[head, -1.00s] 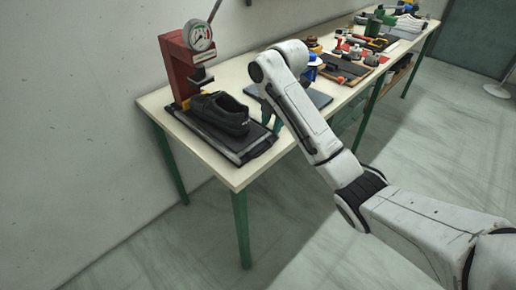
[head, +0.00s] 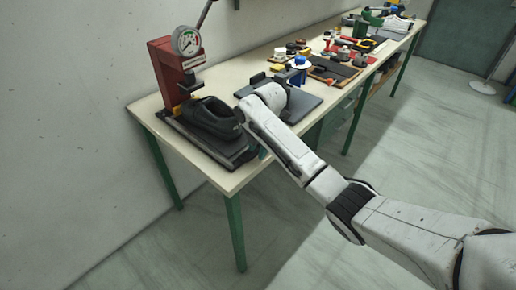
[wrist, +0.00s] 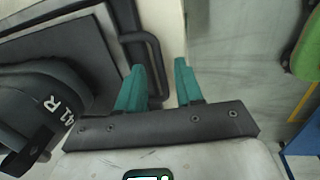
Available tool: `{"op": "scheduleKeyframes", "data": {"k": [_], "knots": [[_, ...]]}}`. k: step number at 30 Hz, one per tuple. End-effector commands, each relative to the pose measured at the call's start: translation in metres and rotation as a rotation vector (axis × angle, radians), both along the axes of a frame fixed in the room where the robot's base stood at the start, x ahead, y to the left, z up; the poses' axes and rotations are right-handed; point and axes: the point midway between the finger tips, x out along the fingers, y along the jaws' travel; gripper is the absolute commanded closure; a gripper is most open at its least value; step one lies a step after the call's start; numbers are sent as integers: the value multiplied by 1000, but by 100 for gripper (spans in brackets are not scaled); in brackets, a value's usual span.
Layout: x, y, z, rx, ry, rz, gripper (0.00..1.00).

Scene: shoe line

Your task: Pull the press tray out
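The dark press tray (head: 196,138) lies on the bench under the red press (head: 172,72), with a black shoe (head: 212,115) on it. A black bar handle (wrist: 155,58) sticks out from the tray's edge. My gripper (wrist: 158,66) is open, with its teal fingers apart and the handle bar showing between them. I cannot tell whether a finger touches it. In the head view my arm mostly hides the gripper.
A dark mat (head: 303,104) lies on the bench beside the tray, behind my wrist. Farther along stand a blue-topped item (head: 300,63) and a tool board (head: 335,70). The floor (head: 330,130) in front of the bench is clear.

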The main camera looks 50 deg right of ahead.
Motion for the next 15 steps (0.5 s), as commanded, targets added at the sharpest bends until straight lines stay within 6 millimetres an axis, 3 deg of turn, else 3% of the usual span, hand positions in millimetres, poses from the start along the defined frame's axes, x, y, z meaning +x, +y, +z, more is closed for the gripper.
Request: {"op": "scheduleKeyframes", "data": {"k": [2, 13, 15], "knots": [[0, 0, 0, 0, 0, 0, 64], [0, 0, 0, 0, 0, 0, 98], [0, 0, 0, 0, 0, 0, 100]]}}
